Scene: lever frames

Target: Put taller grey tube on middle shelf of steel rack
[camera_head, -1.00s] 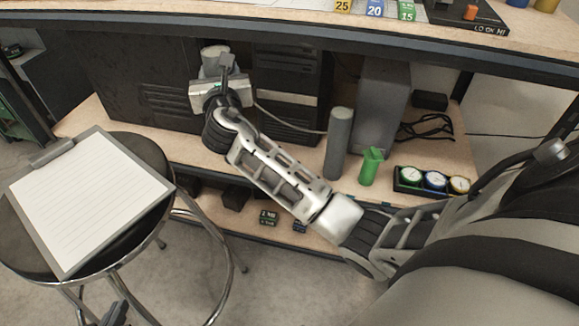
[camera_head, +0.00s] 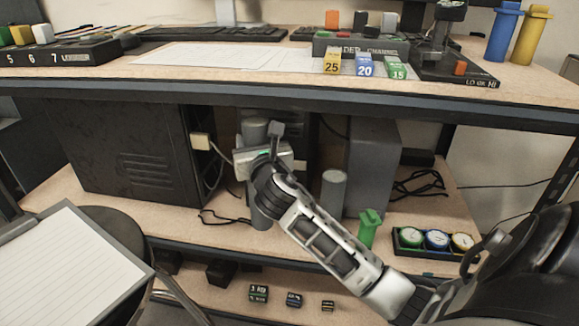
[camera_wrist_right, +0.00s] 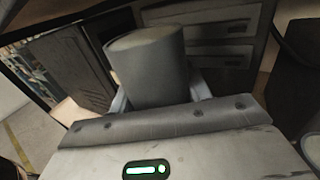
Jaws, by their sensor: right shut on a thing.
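A grey tube (camera_head: 255,131) is upright in my right gripper (camera_head: 260,152), in front of the gap right of the large black cabinet. Its lower part shows below the gripper, near the middle shelf (camera_head: 185,222); I cannot tell whether it touches. In the right wrist view the grey tube (camera_wrist_right: 150,68) stands between the pale fingers, which are shut on it. A second grey tube (camera_head: 333,188) stands on the middle shelf to the right, looking shorter, its base partly hidden by my right arm. My left gripper is not in view.
The black cabinet (camera_head: 130,150) and a grey box (camera_head: 371,165) stand behind. The top shelf's front edge (camera_head: 300,103) overhangs. A stool with a clipboard (camera_head: 70,270) is front left.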

